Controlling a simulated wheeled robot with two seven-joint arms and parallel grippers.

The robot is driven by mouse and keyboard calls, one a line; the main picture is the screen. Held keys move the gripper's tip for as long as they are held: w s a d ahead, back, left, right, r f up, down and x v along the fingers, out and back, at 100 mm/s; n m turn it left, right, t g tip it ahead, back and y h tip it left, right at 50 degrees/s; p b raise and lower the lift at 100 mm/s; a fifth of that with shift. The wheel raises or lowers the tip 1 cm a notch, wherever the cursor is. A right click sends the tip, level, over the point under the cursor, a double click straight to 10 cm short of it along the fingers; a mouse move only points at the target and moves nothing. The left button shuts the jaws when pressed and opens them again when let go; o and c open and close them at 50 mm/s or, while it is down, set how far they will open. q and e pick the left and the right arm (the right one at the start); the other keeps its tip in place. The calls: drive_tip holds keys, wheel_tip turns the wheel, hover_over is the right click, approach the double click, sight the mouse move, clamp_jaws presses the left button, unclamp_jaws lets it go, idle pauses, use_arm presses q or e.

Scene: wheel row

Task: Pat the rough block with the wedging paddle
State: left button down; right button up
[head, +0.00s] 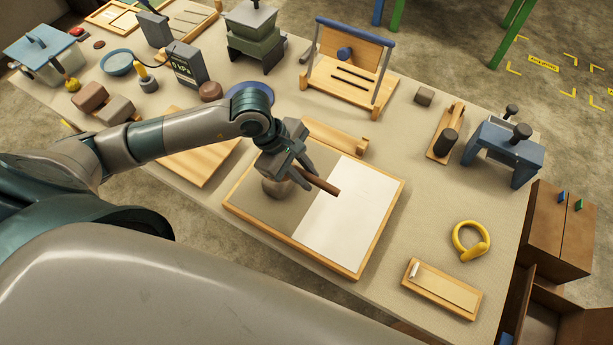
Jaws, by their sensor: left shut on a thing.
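My left gripper (298,172) is above the left half of the wood-framed board (357,275), shut on a brown bar-like tool, which looks like the wedging paddle (322,185). The tool sticks out to the lower right from the fingers. A grey-brown rounded lump, which looks like the rough block (276,189), sits on the board's grey-brown half, just below the gripper. The gripper partly hides its top. I cannot tell whether the paddle touches it. My right gripper is not in view.
The board's white half (345,215) is bare. Beyond it stand a wooden frame with a blue bar (352,60) and a blue stand (508,155). A yellow ring-shaped tool (469,241) and a small wooden tray (440,288) lie right. Several blocks and devices crowd the left.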

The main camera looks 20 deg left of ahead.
use_arm(q)
drive_tip(key=shift+r+p, duration=1.05)
drive_tip(key=shift+r, duration=1.45)
drive_tip(key=shift+f, duration=0.1)
drive_tip(key=shift+w+f+m+g+b, duration=0.3)
drive_tip(key=shift+m+g+b, duration=0.1)
drive_tip(key=shift+m+b, duration=0.55)
drive_tip(key=r+m+g+b, duration=0.1)
drive_tip(key=m+b, duration=0.1)
drive_tip(key=m, duration=0.2)
drive_tip(key=a+m+g+y+b, duration=0.1)
drive_tip(key=m+g+b, duration=0.1)
drive_tip(key=m+b, duration=0.1)
drive_tip(key=w+r+m+g+b, duration=0.1)
drive_tip(key=m+b, duration=0.2)
drive_tip(key=m, duration=0.2)
drive_tip(key=shift+w+a+r+g, duration=0.1)
drive_tip(key=shift+a+r+g, duration=0.05)
drive_tip(key=shift+r+g, duration=0.2)
drive_tip(key=shift+a+r+m+g+y+b, duration=0.2)
drive_tip(key=shift+r+m+y+b, duration=0.15)
drive_tip(key=shift+m, duration=0.25)
drive_tip(key=shift+a+r+m+g+y+b, duration=0.15)
drive_tip(key=shift+r+m+y+b, duration=0.15)
drive_tip(key=shift+m, duration=0.25)
